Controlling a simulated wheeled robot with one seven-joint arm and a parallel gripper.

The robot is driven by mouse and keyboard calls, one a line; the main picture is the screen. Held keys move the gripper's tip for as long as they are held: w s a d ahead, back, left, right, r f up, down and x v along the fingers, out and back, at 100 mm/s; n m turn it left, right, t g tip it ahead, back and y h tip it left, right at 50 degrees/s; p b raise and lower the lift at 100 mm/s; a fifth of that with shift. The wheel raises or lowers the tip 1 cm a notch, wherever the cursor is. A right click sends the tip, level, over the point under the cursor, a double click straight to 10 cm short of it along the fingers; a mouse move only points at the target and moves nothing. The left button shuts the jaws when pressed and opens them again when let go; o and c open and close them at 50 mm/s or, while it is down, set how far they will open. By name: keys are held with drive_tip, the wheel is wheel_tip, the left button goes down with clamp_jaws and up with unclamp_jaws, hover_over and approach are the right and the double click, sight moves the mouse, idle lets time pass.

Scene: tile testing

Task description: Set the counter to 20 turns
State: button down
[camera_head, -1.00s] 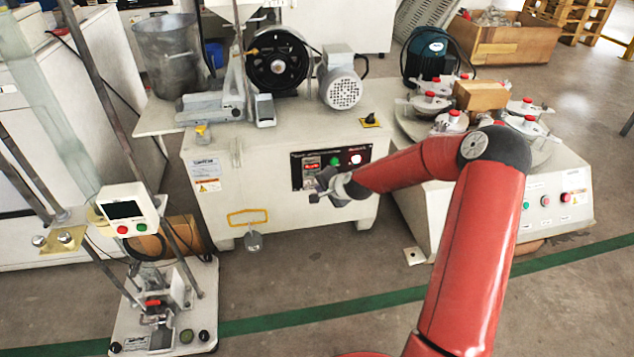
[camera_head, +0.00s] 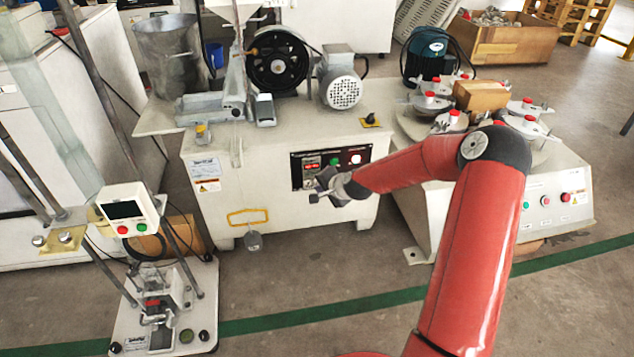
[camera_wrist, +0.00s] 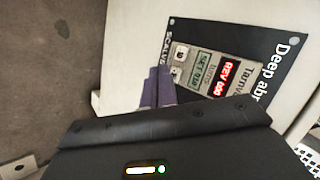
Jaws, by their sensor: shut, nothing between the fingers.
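The counter (camera_head: 312,167) sits at the left of a black control panel (camera_head: 330,152) on the front of the beige machine. In the wrist view the counter (camera_wrist: 228,77) shows a red-lit display row and a greenish row beneath it; the digits are too blurred to read surely. Small light buttons (camera_wrist: 180,52) lie at the counter's edge. My gripper (camera_head: 316,191) is in front of the panel's lower left part. In the wrist view my gripper (camera_wrist: 160,75) is shut and empty, its fingers close beside the buttons. I cannot tell whether they touch.
A yellow handle (camera_head: 247,216) is lower left on the machine. A turntable machine with red-knobbed clamps (camera_head: 440,105) stands at right. A tester with a screen (camera_head: 125,210) stands at left.

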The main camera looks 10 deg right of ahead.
drive_tip(key=shift+w, duration=0.1)
idle(0.3)
drive_tip(key=shift+w, duration=0.3)
drive_tip(key=shift+w, duration=0.35)
idle(0.5)
drive_tip(key=shift+s, duration=0.1)
drive_tip(key=shift+s+b, duration=0.4)
drive_tip(key=shift+s, duration=0.25)
drive_tip(key=s, duration=0.5)
idle(0.5)
idle(0.5)
